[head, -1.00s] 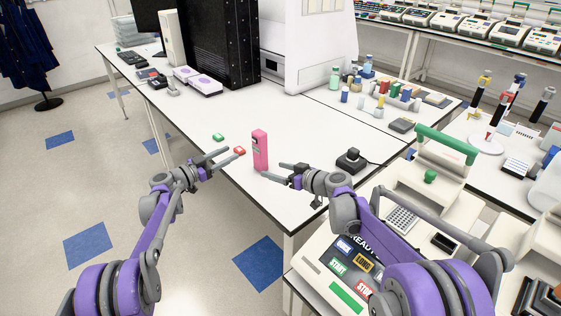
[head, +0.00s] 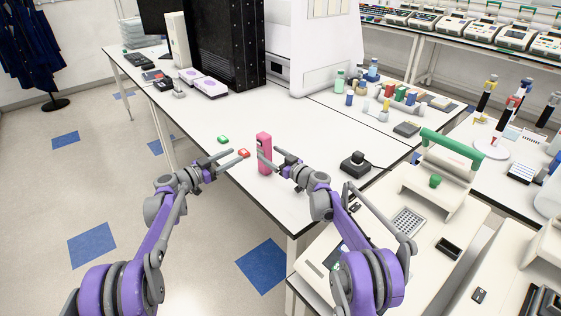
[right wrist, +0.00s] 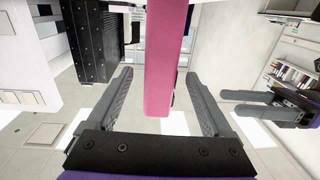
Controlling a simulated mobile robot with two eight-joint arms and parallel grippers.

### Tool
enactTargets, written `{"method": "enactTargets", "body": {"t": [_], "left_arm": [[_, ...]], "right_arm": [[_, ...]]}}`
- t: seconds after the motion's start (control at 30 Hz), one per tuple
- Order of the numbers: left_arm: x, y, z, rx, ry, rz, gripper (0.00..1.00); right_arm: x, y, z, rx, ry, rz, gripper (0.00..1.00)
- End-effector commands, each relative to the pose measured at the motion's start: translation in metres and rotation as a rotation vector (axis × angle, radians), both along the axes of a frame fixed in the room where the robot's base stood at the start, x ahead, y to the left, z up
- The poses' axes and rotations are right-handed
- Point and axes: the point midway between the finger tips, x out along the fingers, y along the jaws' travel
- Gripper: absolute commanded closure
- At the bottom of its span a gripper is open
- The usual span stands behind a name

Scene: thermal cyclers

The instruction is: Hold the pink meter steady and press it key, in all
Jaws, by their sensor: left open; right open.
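The pink meter (head: 264,155) stands upright on the white table near its front edge. My right gripper (head: 269,157) is at the meter's right side, open. In the right wrist view the pink meter (right wrist: 167,60) lies between the two spread fingers of the right gripper (right wrist: 160,95), with gaps on both sides. My left gripper (head: 235,157) is open and empty, to the left of the meter and apart from it. The meter's key cannot be made out.
A white thermal cycler (head: 450,175) with a green handle stands at the right. Bottles and tubes fill the table's back right.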

Motion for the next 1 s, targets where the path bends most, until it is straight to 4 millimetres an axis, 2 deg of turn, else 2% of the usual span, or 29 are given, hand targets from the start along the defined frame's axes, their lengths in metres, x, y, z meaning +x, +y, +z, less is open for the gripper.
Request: {"method": "enactTargets", "body": {"t": [0.1,0.3,0.67,1.0], "left_arm": [[0.000,0.000,0.000,0.000,0.000,0.000,0.50],[0.000,0.000,0.000,0.000,0.000,0.000,0.50],[0.000,0.000,0.000,0.000,0.000,0.000,0.50],[0.000,0.000,0.000,0.000,0.000,0.000,0.50]], "right_arm": [[0.015,0.013,0.000,0.001,0.001,0.001,0.15],[0.028,0.023,0.000,0.001,0.001,0.000,0.15],[0.030,0.025,0.000,0.001,0.001,0.000,0.15],[0.030,0.025,0.000,0.001,0.001,0.000,0.76]]}}
